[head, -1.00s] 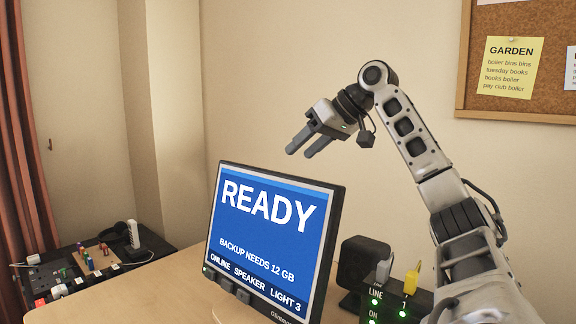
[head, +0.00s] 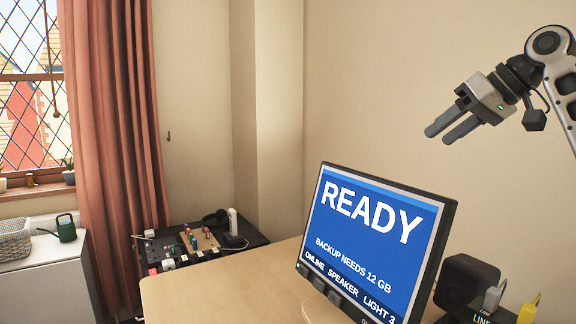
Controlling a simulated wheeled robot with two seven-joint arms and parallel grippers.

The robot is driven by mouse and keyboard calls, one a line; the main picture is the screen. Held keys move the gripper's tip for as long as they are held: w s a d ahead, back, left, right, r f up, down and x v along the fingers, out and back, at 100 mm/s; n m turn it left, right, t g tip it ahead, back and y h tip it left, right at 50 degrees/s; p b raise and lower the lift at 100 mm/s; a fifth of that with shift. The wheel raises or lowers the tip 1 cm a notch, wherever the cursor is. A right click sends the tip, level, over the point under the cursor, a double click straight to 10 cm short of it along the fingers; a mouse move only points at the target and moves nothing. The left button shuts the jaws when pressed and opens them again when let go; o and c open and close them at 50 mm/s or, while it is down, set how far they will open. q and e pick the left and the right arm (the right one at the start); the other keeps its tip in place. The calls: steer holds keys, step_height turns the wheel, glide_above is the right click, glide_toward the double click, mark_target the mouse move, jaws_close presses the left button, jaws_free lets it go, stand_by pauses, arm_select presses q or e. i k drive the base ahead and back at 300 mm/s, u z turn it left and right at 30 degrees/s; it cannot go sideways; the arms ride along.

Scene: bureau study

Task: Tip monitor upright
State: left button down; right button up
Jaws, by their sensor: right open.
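The monitor (head: 368,240) stands on the wooden desk with its lit blue screen facing me. The screen reads "READY", "BACKUP NEEDS 12 GB" and "ONLINE SPEAKER LIGHT 3". The monitor looks upright, perhaps leaning back a little; its lower right corner is cut off by the frame edge. My right gripper (head: 437,135) is open and empty, in the air above and right of the monitor, apart from it. Its fingers point down and left. My left gripper is not in view.
The wooden desk (head: 215,288) is bare left of the monitor. A black speaker (head: 466,282) and yellow plug (head: 528,312) are at right. A low black table (head: 215,258) holds small items. A watering can (head: 65,229) and basket (head: 14,241) stand near the curtain (head: 110,130).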

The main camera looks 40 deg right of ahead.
mark_target(379, 244)
steer(key=k, duration=1)
